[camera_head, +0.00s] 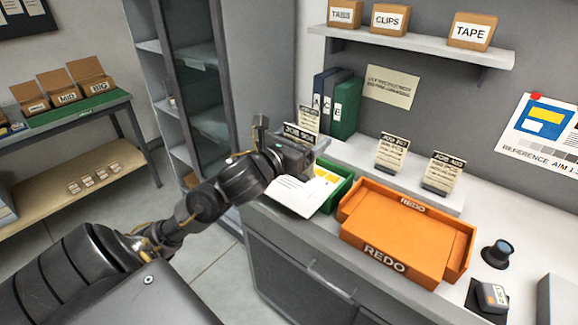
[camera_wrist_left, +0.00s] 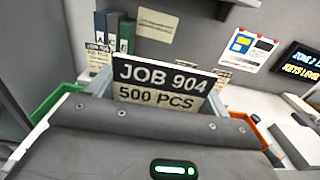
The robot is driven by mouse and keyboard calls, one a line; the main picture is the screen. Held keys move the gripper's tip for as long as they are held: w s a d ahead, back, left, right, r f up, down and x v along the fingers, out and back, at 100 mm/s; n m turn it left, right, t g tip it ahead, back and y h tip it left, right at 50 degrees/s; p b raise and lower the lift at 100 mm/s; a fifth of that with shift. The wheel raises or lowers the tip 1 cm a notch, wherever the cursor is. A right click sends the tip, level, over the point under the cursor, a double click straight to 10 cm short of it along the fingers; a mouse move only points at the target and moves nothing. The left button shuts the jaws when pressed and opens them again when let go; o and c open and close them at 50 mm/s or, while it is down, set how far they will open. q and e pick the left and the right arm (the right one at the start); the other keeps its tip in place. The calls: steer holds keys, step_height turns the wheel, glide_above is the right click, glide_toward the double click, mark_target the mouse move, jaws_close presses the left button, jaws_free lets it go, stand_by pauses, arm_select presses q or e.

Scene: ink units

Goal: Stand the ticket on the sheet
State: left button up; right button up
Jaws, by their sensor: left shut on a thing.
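My left gripper (camera_head: 294,155) is shut on a ticket (camera_head: 299,133) and holds it above the green tray. In the left wrist view the ticket (camera_wrist_left: 163,86) faces the camera and reads "JOB 904, 500 PCS"; its lower part is hidden by the gripper. A white printed sheet (camera_head: 292,196) lies below the gripper at the green tray (camera_head: 341,193), partly hidden by the gripper. I cannot tell whether the ticket is clear of everything under it. My right gripper is not in view.
An orange REDO tray (camera_head: 385,263) stands right of the green tray. Other job tickets (camera_head: 392,153) (camera_head: 443,172) stand on the ledge behind, with another (camera_head: 308,119) near the binders (camera_head: 345,105). A small dark round object (camera_head: 498,253) and a stamp-like device (camera_head: 492,296) are at right.

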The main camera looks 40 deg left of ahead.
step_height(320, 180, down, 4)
steer(key=b, duration=0.3)
arm_select(q)
steer(key=w+a+f+p, duration=0.1)
steer(key=w+a+f, duration=0.1)
steer(key=a+f, duration=0.1)
steer(key=w+a+f+p, duration=0.2)
steer(key=w+a+f, duration=0.1)
steer(key=a+f, duration=0.1)
steer(key=w+a+f+p, duration=0.1)
steer(key=w+a+f, duration=0.1)
steer(key=a+f, duration=0.2)
steer(key=shift+w+a+f+p, duration=0.1)
steer(key=shift+w+f+p, duration=0.1)
steer(key=shift+f, duration=0.25)
steer(key=shift+w+a+f+p, duration=0.1)
steer(key=shift+f+p, duration=0.05)
steer(key=shift+f, duration=0.25)
steer(key=shift+d, duration=0.1)
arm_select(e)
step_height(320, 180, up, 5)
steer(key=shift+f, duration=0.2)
arm_select(q)
steer(key=shift+f, duration=0.1)
